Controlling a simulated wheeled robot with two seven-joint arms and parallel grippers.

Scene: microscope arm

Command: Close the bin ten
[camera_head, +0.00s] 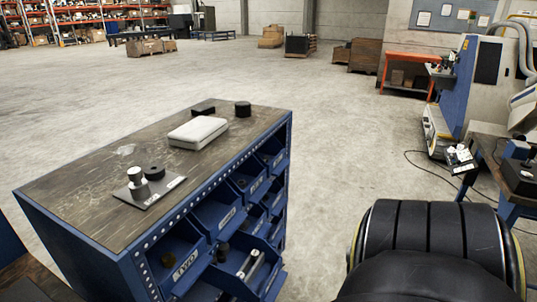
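A blue cabinet (70,249) with a worn dark wooden top stands at the left and centre. Its right-facing side holds several blue bins in rows. One lower bin (272,284) sticks out from the face and is open at the top, with small dark and light items inside. The bin to its left (181,262) has a white label that seems to read "TWO". The other labels are too small to read, so I cannot tell which bin is ten. Neither of my grippers is in view.
On the cabinet top are a white case (198,132), a black cylinder (243,108) and a dark plate (150,193) with knobs. A large black ribbed form (430,232) fills the lower right; I cannot tell what it is. Bare concrete floor (340,150) lies between.

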